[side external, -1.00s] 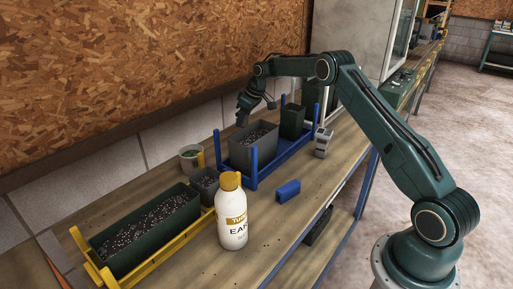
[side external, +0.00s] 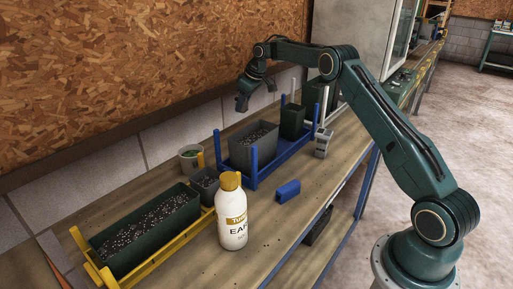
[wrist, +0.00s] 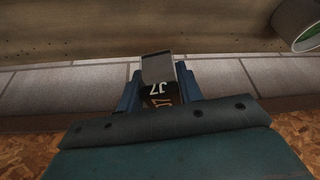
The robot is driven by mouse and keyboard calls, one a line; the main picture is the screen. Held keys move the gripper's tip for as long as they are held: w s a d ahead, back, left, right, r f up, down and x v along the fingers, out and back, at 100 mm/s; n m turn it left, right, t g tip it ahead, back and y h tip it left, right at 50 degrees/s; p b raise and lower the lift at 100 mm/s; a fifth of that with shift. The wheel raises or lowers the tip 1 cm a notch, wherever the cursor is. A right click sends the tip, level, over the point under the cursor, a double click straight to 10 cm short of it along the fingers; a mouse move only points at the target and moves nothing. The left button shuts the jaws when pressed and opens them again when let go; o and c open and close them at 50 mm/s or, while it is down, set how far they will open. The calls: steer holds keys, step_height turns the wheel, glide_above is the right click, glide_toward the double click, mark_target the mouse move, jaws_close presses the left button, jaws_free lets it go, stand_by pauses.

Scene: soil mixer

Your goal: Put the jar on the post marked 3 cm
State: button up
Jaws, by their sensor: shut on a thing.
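My gripper (side external: 256,98) hangs in the air above the grey planter, near the wall, in the side view. In the wrist view my gripper (wrist: 158,84) is shut on a small dark thing with a grey end (wrist: 157,68) and the pale mark "J7". Whether this thing is the jar I cannot tell. In the side view it is too small and dark to make out. No "3 cm" mark is readable. Two pale uprights (side external: 323,106) stand by the far end of the blue rack (side external: 253,165); I cannot tell if either is the post.
A white bottle with an orange cap (side external: 231,212) stands at the bench front, with a blue block (side external: 288,191) behind it. A yellow rack (side external: 95,270) holds a long green planter (side external: 150,237). A grey planter (side external: 252,151) sits in the blue rack. A grey block (side external: 323,147) stands right.

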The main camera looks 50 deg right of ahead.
steer(key=shift+r, duration=0.1)
steer(key=s+d+r+m, duration=0.1)
steer(key=s+d+r, duration=0.1)
steer(key=s+r, duration=0.4)
steer(key=s+d+r, duration=0.2)
steer(key=s+r, duration=0.5)
steer(key=s, duration=0.7)
steer(key=s+d+r+m+h, duration=0.1)
steer(key=s+r, duration=0.5)
steer(key=s, duration=0.4)
steer(key=shift+d+r+m, duration=0.25)
steer(key=shift+d+m, duration=0.05)
steer(key=shift+d, duration=0.1)
steer(key=shift+f, duration=0.1)
glide_above(321, 130)
steer(key=s, duration=0.2)
step_height(321, 130, down, 16)
steer(key=shift+a+r, duration=0.1)
steer(key=shift+r, duration=0.1)
steer(key=shift+f, duration=0.1)
steer(key=shift+f, duration=2)
